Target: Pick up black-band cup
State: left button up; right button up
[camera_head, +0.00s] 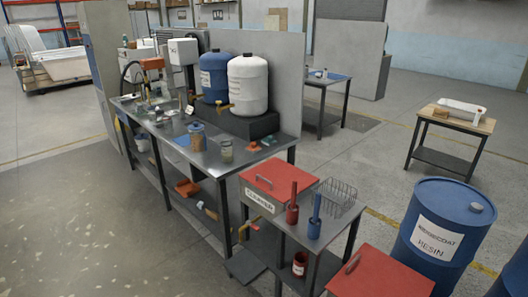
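I cannot make out a cup with a clear black band at this distance. On the long metal workbench (270,147) stand a small container with blue and brown tones (197,137) and a translucent cup (226,151) to its right. Their markings are too small to read. Smaller items stand farther left on the bench, too small to tell apart. Neither of my grippers shows in this view.
A blue jug (214,78) and a white jug (247,84) stand on a dark block at the bench's back. A cart with a red-lidded box (278,178) stands at its near end. A blue resin drum (438,235) is at right. The left floor is free.

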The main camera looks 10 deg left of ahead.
aim_at(226, 146)
jog(key=i+j+z, duration=0.45)
jog(key=j, duration=0.2)
jog(key=j+z, duration=0.2)
jog(key=j, duration=0.15)
jog(key=i+j+z, duration=0.25)
jog(key=j, duration=0.15)
jog(key=k, duration=0.1)
